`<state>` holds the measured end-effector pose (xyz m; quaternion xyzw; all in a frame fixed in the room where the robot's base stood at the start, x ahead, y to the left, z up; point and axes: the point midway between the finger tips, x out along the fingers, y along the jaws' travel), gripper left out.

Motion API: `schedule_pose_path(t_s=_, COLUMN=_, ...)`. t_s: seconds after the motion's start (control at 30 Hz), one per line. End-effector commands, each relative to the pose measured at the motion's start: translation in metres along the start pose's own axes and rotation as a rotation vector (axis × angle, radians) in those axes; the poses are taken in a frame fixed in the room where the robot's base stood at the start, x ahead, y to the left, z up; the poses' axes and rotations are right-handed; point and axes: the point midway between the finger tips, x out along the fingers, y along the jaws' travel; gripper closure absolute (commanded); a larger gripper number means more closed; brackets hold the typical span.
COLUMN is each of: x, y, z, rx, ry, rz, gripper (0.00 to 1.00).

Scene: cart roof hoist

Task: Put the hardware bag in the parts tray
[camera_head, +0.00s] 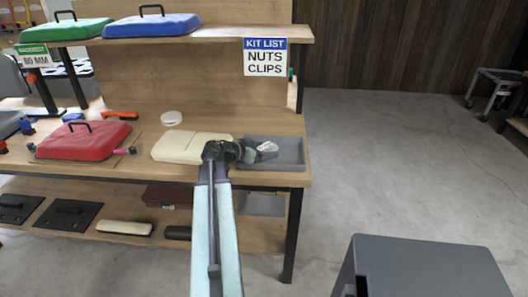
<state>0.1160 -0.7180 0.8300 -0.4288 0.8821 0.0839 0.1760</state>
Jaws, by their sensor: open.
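The grey parts tray (290,158) sits at the right end of the wooden workbench. A small whitish, clear-looking piece, seemingly the hardware bag (268,147), shows at the tip of my gripper, within the tray's outline. My gripper (256,152) is dark, open, and reaches over the tray's left part from the left. I cannot tell whether the bag touches the tray floor or a finger. My wrist and gripper hide the tray's left side.
A cream pad (178,147) lies left of the tray, partly behind my arm. A white round item (171,118), a red lidded case (84,140) and small tools lie further left. A shelf (225,36) with green and blue cases overhangs the bench. A grey box (425,265) stands front right.

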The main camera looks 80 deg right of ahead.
Motion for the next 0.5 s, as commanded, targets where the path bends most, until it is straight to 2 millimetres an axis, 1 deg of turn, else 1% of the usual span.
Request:
schedule_pose_path(t_s=0.07, x=-0.003, y=0.0, z=-0.006, rx=0.0, ry=0.0, rz=0.0, gripper=0.27)
schedule_pose_path(t_s=0.17, x=-0.021, y=0.001, z=-0.006, rx=-0.001, ry=0.0, rz=-0.003, gripper=0.27)
schedule_pose_path(t_s=0.3, x=-0.059, y=0.001, z=-0.007, rx=-0.003, ry=0.001, rz=-0.005, gripper=0.27)
schedule_pose_path(t_s=0.4, x=-0.083, y=0.001, z=-0.007, rx=-0.001, ry=0.0, rz=-0.004, gripper=0.27)
schedule_pose_path(t_s=0.5, x=-0.102, y=0.001, z=-0.006, rx=-0.002, ry=0.0, rz=-0.003, gripper=0.27)
